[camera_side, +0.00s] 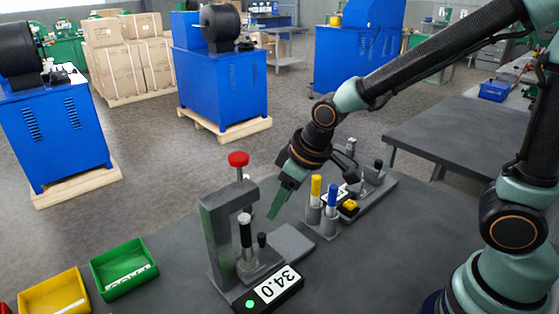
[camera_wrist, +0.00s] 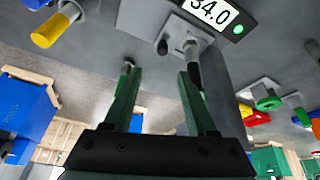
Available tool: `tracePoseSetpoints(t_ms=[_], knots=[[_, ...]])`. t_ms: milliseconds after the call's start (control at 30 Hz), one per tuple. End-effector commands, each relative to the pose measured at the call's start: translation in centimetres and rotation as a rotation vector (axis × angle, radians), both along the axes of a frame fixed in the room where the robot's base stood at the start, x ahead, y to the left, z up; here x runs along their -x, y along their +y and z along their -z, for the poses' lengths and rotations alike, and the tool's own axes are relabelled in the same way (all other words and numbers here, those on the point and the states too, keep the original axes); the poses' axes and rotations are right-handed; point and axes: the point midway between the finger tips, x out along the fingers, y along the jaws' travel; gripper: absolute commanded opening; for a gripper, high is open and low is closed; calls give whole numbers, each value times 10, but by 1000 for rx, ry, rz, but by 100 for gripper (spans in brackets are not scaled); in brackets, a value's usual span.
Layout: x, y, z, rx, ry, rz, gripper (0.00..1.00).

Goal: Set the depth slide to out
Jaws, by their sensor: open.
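A grey crimper press (camera_side: 216,240) with a red knob (camera_side: 238,159) on top stands on the bench. A black-gripped upright part (camera_side: 245,230) and a small black knob (camera_side: 262,240) sit at its base; a small dark knob also shows in the wrist view (camera_wrist: 163,47). I cannot tell for sure which part is the depth slide, or its setting. A display (camera_side: 275,288) beside the press reads 34.0, with a green light. My gripper (camera_side: 273,212) is open and empty, pointing down above the press's right side. In the wrist view its green fingers (camera_wrist: 156,70) are spread apart, below the small knob.
A holder with yellow (camera_side: 316,187) and blue (camera_side: 332,196) capped cylinders stands right of the press. Another grey station (camera_side: 375,182) is behind it. Green (camera_side: 124,268) and yellow (camera_side: 54,294) bins lie at left. The bench front right is clear.

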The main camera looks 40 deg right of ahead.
Motion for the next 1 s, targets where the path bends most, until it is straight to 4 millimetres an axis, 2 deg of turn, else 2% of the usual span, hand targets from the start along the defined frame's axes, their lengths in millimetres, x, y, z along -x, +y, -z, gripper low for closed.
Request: tracePoseSetpoints(t_ms=[700,1000], knots=[[-31,13,87,-2,5,1,57],[-39,16,104,-3,2,1,57]])
